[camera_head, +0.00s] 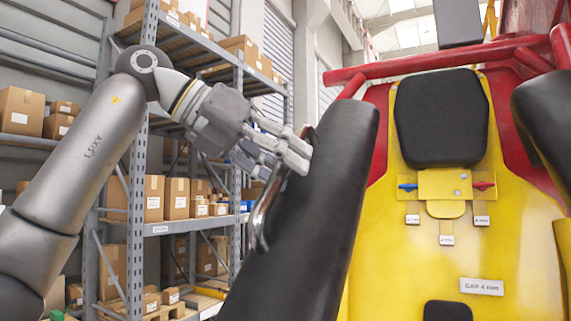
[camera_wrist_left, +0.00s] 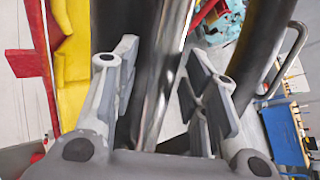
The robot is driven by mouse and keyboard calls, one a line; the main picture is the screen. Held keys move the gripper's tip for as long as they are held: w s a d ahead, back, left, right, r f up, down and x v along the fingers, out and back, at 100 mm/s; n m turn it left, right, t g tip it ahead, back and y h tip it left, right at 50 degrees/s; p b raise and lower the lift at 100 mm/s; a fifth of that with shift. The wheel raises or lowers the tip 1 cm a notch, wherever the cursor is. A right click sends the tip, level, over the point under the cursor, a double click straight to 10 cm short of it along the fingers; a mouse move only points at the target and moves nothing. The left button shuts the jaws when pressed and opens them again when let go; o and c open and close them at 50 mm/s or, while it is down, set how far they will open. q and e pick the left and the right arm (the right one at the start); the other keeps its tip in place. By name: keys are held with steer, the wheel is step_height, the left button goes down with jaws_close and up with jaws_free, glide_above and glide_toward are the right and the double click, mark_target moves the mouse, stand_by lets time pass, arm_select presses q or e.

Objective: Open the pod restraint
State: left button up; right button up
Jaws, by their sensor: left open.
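The pod restraint (camera_head: 325,200) is a thick black padded bar in front of the yellow and red seat (camera_head: 385,255). A curved metal handle (camera_head: 262,215) runs along its left side. My left gripper (camera_head: 300,150) is at the upper part of this handle. In the left wrist view the handle (camera_wrist_left: 165,70) passes between the two open fingers of my left gripper (camera_wrist_left: 165,95), with a visible gap to the right finger. Part of the handle's upper end is hidden behind the fingers in the head view. My right gripper is not in view.
A second black padded bar (camera_head: 545,120) stands at the right. A black headrest (camera_head: 442,117) and a yellow plate with blue and red levers (camera_head: 445,184) are on the seat. Grey shelving with cardboard boxes (camera_head: 153,198) stands behind my left arm.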

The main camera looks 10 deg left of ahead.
arm_select(q)
steer(key=v, duration=1.1)
steer(key=shift+s+a+r, duration=0.15)
steer(key=shift+s+a, duration=0.05)
steer(key=shift+c, duration=0.3)
